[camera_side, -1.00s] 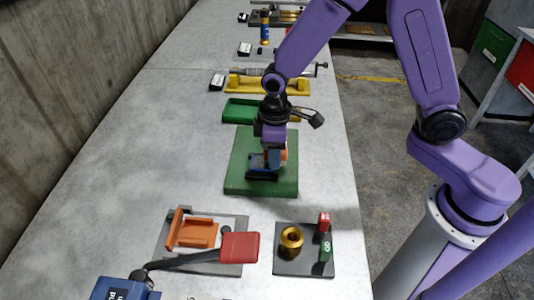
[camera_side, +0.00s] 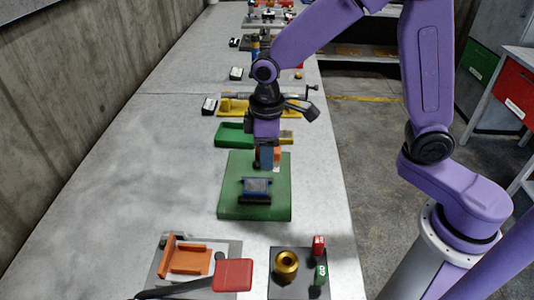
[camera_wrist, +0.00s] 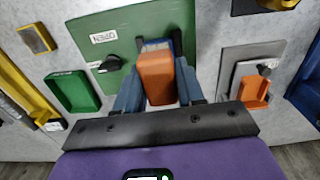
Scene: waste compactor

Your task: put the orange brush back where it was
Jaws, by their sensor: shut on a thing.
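My gripper (camera_wrist: 158,85) is shut on the orange brush (camera_wrist: 155,78), whose orange block shows between the fingers in the wrist view. In the side view, the gripper (camera_side: 267,163) holds the brush (camera_side: 277,153) over the far part of the green board (camera_side: 230,205). Whether the brush touches the board cannot be told. A blue and black block (camera_side: 256,188) sits on the board, nearer the side camera than the gripper. The board also shows in the wrist view (camera_wrist: 95,28), with a labelled plate and black knob.
A green tray (camera_side: 232,136) lies just beyond the board, with a yellow fixture (camera_side: 240,108) behind it. Nearer are an orange cradle (camera_side: 187,259), a red-ended lever (camera_side: 233,275) and a dark plate (camera_side: 290,289) with a brass cylinder (camera_side: 287,264). The table left of the board is clear.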

